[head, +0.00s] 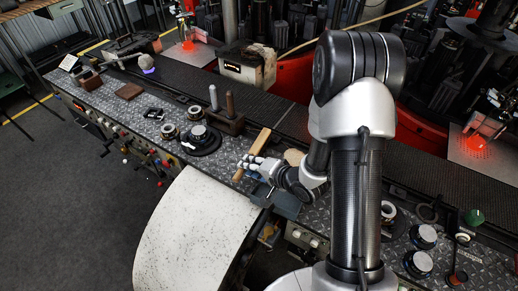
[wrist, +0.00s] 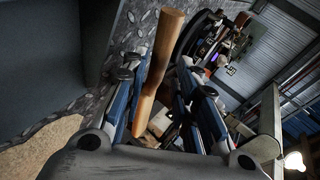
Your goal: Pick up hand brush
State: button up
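The hand brush shows as a light wooden handle (head: 260,140) at the front middle of the bench in the head view, lying slantwise beside my fingers. I cannot make out any bristles. In the wrist view the handle (wrist: 164,52) runs lengthwise between my two fingers. My gripper (head: 252,164) is at the handle's near part, and its fingers stand on either side of it in the wrist view (wrist: 160,68). The fingers look apart, with a narrow gap beside the handle. Whether one finger touches it is hard to tell.
Two upright pegs on a block (head: 227,120) stand left of the handle. A black round dial (head: 200,138) lies further left. A blue-grey block (head: 285,203) is just below my wrist. A pale curved panel (head: 190,235) is in front of the bench.

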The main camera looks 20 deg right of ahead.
jog(key=b+x, duration=0.1)
jog(key=x, duration=0.3)
jog(key=shift+f, duration=0.15)
jog(key=shift+c, duration=0.3)
grip_shut()
